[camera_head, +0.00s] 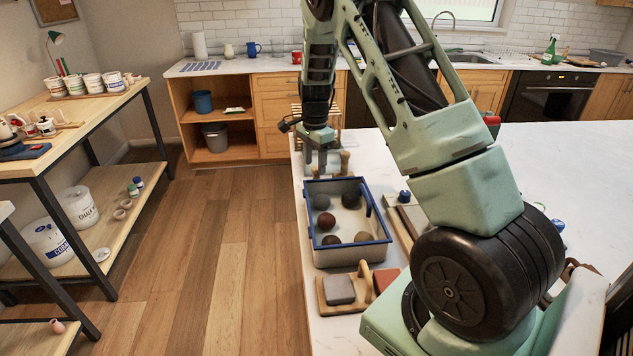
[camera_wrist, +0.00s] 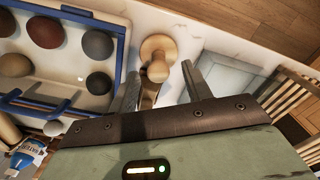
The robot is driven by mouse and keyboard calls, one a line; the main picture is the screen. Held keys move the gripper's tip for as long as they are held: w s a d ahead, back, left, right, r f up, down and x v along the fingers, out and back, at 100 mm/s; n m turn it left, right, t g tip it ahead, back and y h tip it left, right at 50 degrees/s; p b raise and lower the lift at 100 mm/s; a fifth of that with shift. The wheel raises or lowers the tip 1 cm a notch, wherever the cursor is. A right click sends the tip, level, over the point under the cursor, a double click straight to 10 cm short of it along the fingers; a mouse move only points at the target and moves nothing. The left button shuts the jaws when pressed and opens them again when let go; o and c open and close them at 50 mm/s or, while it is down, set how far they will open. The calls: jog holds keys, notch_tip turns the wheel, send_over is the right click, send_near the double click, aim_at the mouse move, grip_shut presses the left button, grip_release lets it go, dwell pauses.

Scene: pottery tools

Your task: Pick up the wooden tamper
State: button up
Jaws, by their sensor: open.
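The wooden tamper (camera_wrist: 157,47) is in the wrist view, a pale turned piece with a round disc end and a knob. It lies just beyond and between my fingertips, near the counter's edge. A curved wooden part shows below it between the fingers; I cannot tell if it belongs to the tamper. In the head view a wooden piece (camera_head: 345,160) shows beside my gripper (camera_head: 321,168), partly hidden by it. My gripper, also in the wrist view (camera_wrist: 160,70), is open, pointing down, with nothing held between its fingers.
A blue-rimmed tray (camera_head: 316,250) with several clay balls sits close beside the gripper, nearer to my body. A pale box (camera_wrist: 225,78) and a wooden rack (camera_wrist: 290,98) stand on the other side. A wooden holder (camera_head: 343,308) with blocks lies nearer. The counter's edge is close.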

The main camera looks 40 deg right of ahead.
aim_at(316, 174)
jog(key=shift+s+d+f+p, duration=0.1)
jog(key=shift+f+p, duration=0.45)
jog(key=shift+f, duration=0.85)
jog(key=shift+s+f+p, duration=0.1)
jog(key=shift+f+p, duration=0.4)
jog(key=shift+f, duration=0.9)
grip_shut()
